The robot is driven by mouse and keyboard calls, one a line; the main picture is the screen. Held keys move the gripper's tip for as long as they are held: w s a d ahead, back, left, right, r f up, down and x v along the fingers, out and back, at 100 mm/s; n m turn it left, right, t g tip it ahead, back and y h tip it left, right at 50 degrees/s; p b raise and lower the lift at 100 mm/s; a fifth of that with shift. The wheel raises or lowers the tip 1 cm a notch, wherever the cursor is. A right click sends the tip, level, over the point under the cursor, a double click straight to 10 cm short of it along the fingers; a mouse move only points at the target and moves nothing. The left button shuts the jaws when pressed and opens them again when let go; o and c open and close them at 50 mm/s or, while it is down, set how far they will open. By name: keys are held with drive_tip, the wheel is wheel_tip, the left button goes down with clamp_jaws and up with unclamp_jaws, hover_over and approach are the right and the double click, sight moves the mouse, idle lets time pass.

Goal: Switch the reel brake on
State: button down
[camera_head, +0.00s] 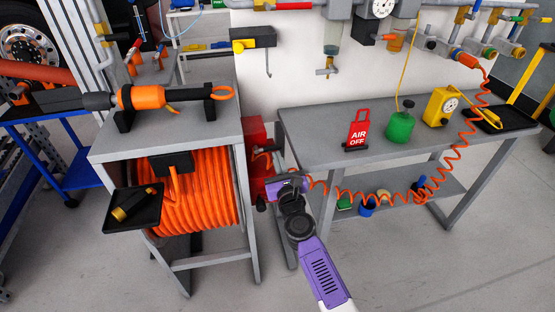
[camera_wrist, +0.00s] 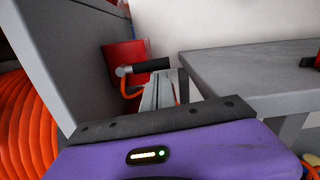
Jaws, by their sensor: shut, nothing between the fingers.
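The hose reel with bright orange hose (camera_head: 195,200) sits inside the grey stand at left; its coils also show in the wrist view (camera_wrist: 30,120). A black block (camera_head: 172,160) with an orange lever (camera_head: 172,187) is at the reel's front. A black-gripped handle (camera_wrist: 150,66) on a grey pivot stands before a red unit (camera_wrist: 115,60) right of the stand. I cannot tell which of these levers is the brake. My gripper (camera_wrist: 162,92) is shut and empty, just below that handle in the picture; contact is unclear. In the head view my gripper (camera_head: 285,187) is between stand and workbench, its fingertips partly hidden.
The grey stand (camera_head: 210,112) is close on the left and the workbench (camera_head: 310,120) on the right, leaving a narrow gap. A black tray (camera_head: 120,213) juts from the stand. A coiled orange hose (camera_head: 455,160) hangs before the bench. The front floor is clear.

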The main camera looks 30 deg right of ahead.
sight(277, 147)
wheel_tip(277, 147, up, 3)
drive_tip(key=n+p, duration=0.1)
drive_tip(key=n, duration=0.1)
drive_tip(key=n+p, duration=0.2)
drive_tip(key=shift+d+f, duration=0.15)
drive_tip(key=r+n+p, duration=0.1)
drive_tip(key=n, duration=0.1)
drive_tip(key=r+n+p, duration=0.1)
drive_tip(key=p, duration=0.1)
drive_tip(key=shift+a+n+y, duration=0.2)
drive_tip(key=shift+n+y, duration=0.2)
drive_tip(key=a+r+n+p, duration=0.1)
drive_tip(key=n+p, duration=0.1)
drive_tip(key=n, duration=0.1)
drive_tip(key=a+r+n+p, duration=0.1)
drive_tip(key=n+p, duration=0.1)
drive_tip(key=w+a+r+n+p, duration=0.1)
drive_tip(key=n+p, duration=0.2)
drive_tip(key=shift+a+n, duration=0.1)
drive_tip(key=shift+n, duration=0.2)
drive_tip(key=shift+w+a, duration=0.15)
drive_tip(key=shift+a, duration=0.1)
drive_tip(key=shift+d, duration=0.1)
